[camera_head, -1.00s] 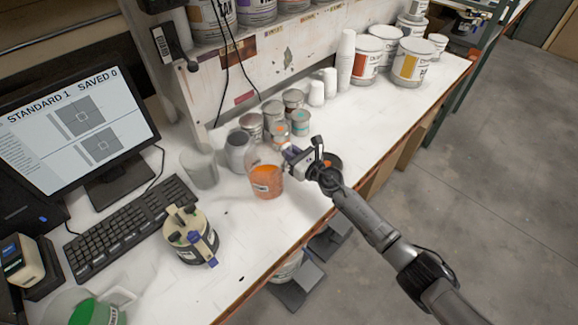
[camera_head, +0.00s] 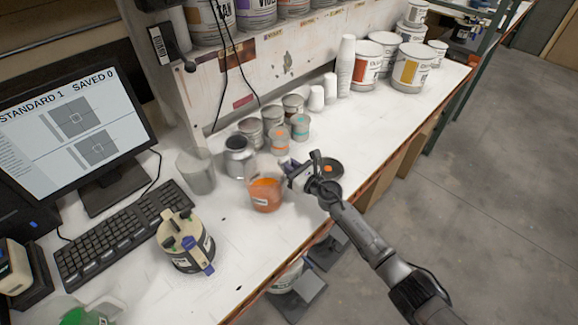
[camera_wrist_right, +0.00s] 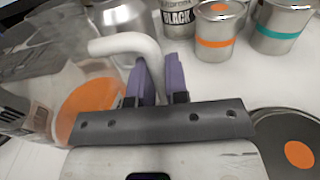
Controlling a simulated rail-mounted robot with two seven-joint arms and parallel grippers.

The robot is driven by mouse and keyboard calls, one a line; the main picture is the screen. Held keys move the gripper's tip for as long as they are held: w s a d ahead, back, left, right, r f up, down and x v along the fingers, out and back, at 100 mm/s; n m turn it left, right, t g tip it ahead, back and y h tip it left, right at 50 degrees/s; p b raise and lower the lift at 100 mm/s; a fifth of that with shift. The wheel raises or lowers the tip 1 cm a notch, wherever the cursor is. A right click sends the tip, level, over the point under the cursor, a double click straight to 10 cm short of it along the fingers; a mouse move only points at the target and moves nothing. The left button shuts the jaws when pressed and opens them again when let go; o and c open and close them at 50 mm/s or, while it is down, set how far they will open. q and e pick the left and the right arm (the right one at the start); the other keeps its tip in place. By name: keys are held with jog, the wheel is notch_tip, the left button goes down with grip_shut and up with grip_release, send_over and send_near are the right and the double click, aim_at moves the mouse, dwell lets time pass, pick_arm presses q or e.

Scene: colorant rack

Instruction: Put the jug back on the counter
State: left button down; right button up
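The jug (camera_head: 265,197) is clear, holds orange liquid and looks upright. It is at or just above the white counter (camera_head: 222,235); I cannot tell if its base touches. It also shows at the left of the right wrist view (camera_wrist_right: 85,105). Its pale handle (camera_wrist_right: 125,42) curves over and runs down between the purple fingers of my right gripper (camera_wrist_right: 157,80), which look closed on it. In the head view my right gripper (camera_head: 291,172) is at the right side of the jug. My left gripper is not in view.
Several small cans (camera_head: 279,140) and an open grey can (camera_head: 239,156) stand behind the jug. A pale container (camera_head: 195,172) is to its left.

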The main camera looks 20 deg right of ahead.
jog(key=o, duration=0.5)
jog(key=shift+c, duration=0.2)
jog(key=shift+r, duration=0.1)
jog(key=shift+r+p, duration=0.2)
jog(key=shift+p, duration=0.1)
jog(key=p+v, duration=0.2)
jog(key=v, duration=0.8)
jog(key=shift+s+d+f, duration=0.15)
jog(key=shift+s+d, duration=0.05)
jog(key=shift+s, duration=0.1)
jog(key=shift+s+d, duration=0.25)
jog(key=shift+s, duration=0.35)
